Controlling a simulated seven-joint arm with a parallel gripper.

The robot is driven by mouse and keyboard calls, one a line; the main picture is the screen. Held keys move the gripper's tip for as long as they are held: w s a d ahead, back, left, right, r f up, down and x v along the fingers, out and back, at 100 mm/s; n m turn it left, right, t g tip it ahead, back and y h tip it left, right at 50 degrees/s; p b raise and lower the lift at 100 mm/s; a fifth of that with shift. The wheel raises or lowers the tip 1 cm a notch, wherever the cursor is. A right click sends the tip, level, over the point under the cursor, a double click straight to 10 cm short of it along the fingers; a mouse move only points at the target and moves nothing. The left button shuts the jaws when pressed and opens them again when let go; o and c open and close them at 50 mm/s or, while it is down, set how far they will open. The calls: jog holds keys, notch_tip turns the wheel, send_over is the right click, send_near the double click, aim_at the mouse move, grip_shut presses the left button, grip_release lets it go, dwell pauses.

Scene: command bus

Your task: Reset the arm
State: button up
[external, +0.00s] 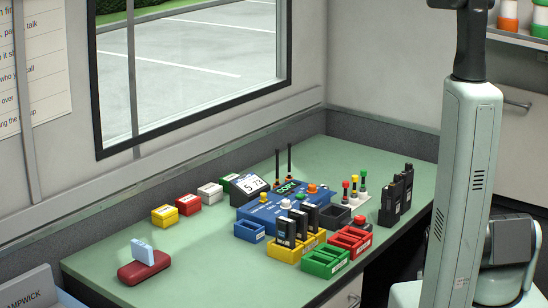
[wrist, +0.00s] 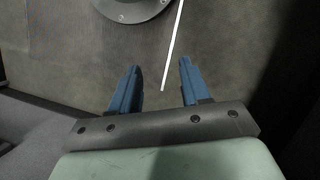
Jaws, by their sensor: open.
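My gripper (wrist: 157,85) shows in the wrist view with its two blue fingers apart and nothing between them. Below the fingers is a dark grey floor with a white line and part of a round grey base plate. In the external view my arm stands upright at the right, and its gripper is outside the picture. The green desk (external: 200,248) with the radio equipment is to the left of my arm, and my gripper is touching nothing that I can see.
On the desk stand a blue console (external: 262,212), a small display (external: 249,186), yellow (external: 310,243), red (external: 351,240) and green (external: 325,262) trays, black radios (external: 391,203), several coloured boxes and a red holder with a blue card (external: 143,252).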

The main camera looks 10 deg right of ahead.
jog(key=s+a+f+n+g, duration=0.2)
jog(key=s+f+n, duration=0.2)
jog(key=s+f, duration=1)
jog(key=s, duration=0.3)
jog(key=shift+s+f+n+h, duration=0.15)
jog(key=shift+s+n+h, duration=0.15)
jog(key=shift+h, duration=0.1)
